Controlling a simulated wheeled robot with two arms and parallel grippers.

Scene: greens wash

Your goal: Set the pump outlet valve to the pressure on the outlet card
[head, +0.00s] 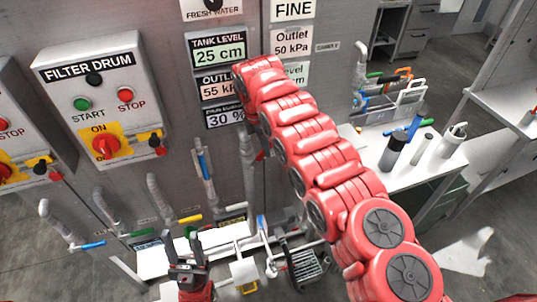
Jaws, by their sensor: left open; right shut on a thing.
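The outlet card (291,41) on the grey panel reads "Outlet 50 kPa". The outlet display (214,86), below the tank level display, reads "55 k", with its right end covered by my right arm. My red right arm crosses from the lower right to the upper middle. Its gripper is hidden behind the arm, and so is whatever it holds. I cannot pick out the pump outlet valve with certainty. My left gripper (187,264) is open and empty at the lower middle, pointing up in front of the white trays.
The tank level display (219,51) reads 25 cm. A filter drum box (95,95) with buttons and a red knob is at left. Pipes with coloured handles, such as a blue one (87,246), stand below. A white table (375,150) with bottles is at right.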

